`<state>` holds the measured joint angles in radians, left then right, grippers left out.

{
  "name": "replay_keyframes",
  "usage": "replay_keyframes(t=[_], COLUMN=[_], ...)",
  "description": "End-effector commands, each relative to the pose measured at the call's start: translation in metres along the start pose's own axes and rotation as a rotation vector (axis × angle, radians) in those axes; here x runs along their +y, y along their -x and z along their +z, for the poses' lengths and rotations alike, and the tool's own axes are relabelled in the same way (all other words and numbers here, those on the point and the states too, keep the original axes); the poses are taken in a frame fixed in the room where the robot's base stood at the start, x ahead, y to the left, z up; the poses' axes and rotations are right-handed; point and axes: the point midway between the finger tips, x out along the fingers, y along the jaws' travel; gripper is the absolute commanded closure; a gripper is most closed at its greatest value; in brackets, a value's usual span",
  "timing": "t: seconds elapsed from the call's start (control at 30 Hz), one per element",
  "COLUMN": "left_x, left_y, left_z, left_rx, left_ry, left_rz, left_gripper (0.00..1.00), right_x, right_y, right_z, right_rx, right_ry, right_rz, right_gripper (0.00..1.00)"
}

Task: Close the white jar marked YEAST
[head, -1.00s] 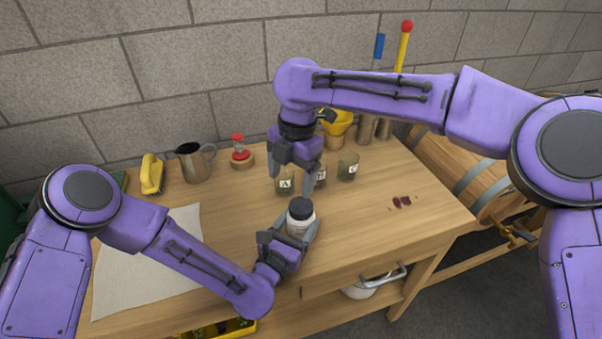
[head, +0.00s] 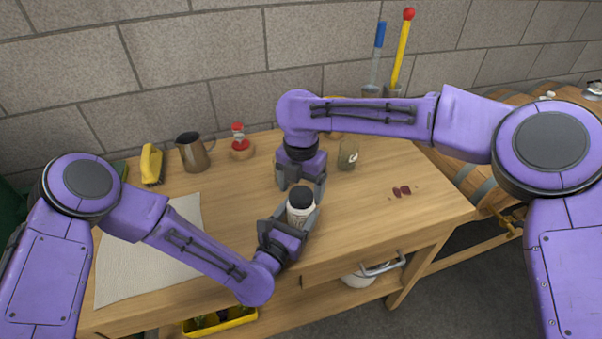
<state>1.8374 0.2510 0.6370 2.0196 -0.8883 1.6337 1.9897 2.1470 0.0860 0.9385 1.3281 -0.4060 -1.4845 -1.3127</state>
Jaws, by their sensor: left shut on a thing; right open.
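The white jar (head: 299,216) stands near the front middle of the bench, with a black lid (head: 301,196) on top. Its marking is not readable here. Whether the lid is screwed tight I cannot tell. My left gripper (head: 296,224) is shut around the jar's body from the front left. My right gripper (head: 301,188) points down from above, its open fingers on either side of the black lid or just above it. Contact between these fingers and the lid cannot be made out.
A small glass jar (head: 348,156) stands behind and right of the gripper. Dark red bits (head: 402,191) lie at right. A metal jug (head: 194,154), a yellow brush (head: 152,165) and a red-topped item (head: 240,148) stand at the back left. A pale cloth (head: 150,255) lies at left.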

Motion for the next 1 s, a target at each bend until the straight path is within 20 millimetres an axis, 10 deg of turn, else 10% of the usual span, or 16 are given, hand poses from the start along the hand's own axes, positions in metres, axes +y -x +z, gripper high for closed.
replay_keyframes(t=[0.37, 0.57, 0.77, 1.0], left_x=[0.0002, 0.0002, 0.0002, 0.0003], left_y=[0.0, 0.0, 0.0, 0.0], left_z=[-0.0003, -0.0003, -0.0002, -0.0004], left_rx=[0.0, 0.0, 0.0, 0.001], left_ry=[-0.001, 0.0, 0.0, 0.0], left_rz=[0.0, 0.0, 0.001, 0.001], left_gripper=[1.0, 1.0, 1.0, 1.0], right_x=[0.0001, 0.0001, 0.0002, 0.0001], right_y=[-0.0085, -0.0083, -0.008, -0.0078], right_z=[-0.0002, -0.0002, -0.0004, -0.0001], right_rx=[0.0, 0.0, -0.001, -0.012], right_ry=[0.0, 0.0, -0.024, -0.733], right_rz=[0.001, 0.001, 0.0, -0.001], right_gripper=[0.19, 0.77, 0.78, 0.78])
